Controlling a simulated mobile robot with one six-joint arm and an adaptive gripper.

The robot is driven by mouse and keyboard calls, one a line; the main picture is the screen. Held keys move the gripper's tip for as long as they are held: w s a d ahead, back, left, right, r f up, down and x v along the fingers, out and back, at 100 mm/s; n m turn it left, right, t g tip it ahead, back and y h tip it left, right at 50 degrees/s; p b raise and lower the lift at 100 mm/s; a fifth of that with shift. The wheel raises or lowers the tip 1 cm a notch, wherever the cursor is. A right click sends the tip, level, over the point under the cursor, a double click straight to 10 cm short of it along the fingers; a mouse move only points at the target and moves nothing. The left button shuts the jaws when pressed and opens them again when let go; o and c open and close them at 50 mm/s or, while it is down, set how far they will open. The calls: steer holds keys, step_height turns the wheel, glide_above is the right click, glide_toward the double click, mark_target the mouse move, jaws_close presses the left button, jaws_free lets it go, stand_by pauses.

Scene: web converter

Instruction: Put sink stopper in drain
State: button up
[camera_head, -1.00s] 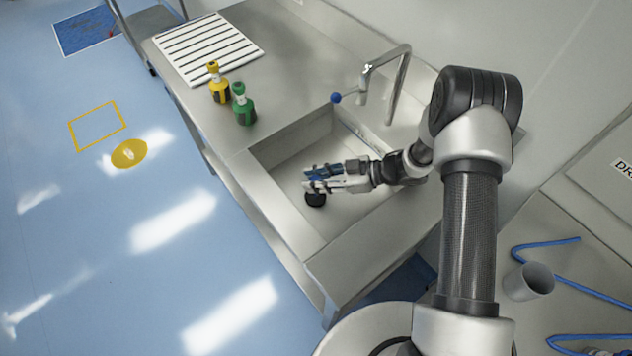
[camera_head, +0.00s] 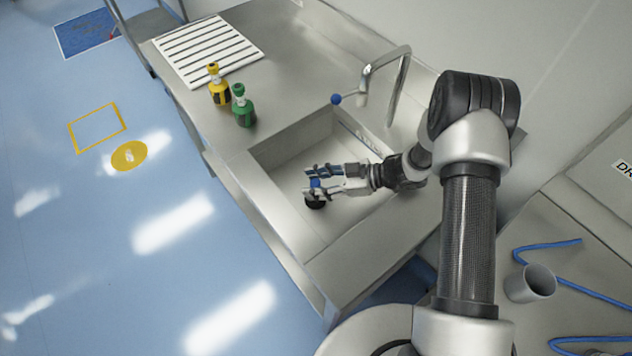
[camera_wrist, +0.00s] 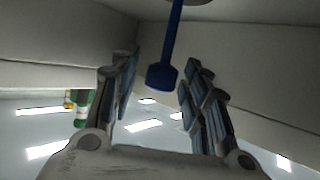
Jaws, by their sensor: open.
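The sink stopper has a black base (camera_head: 314,204) and a blue knob (camera_head: 316,183). It stands low in the steel sink basin (camera_head: 290,162), partly covered by my gripper. My gripper (camera_head: 310,182) is open, with a finger on either side of the knob. In the wrist view, the stopper's blue stem and knob (camera_wrist: 162,76) show between the spread fingers of my gripper (camera_wrist: 160,68), with a visible gap on both sides. The drain is hidden, so I cannot tell whether the base sits in it.
A tall faucet (camera_head: 402,85) with a blue-tipped lever rises behind the basin. A yellow bottle (camera_head: 219,92), a green bottle (camera_head: 244,112) and a white slatted rack (camera_head: 208,48) stand on the counter at left. A grey cup (camera_head: 530,283) is at right.

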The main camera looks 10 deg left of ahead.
steer(key=shift+r, duration=0.2)
steer(key=shift+w+d+r, duration=0.1)
steer(key=shift+d+r, duration=0.1)
steer(key=shift+d, duration=0.1)
steer(key=p+v, duration=0.2)
steer(key=v, duration=0.4)
steer(key=shift+d, duration=0.4)
steer(key=shift+r, duration=0.15)
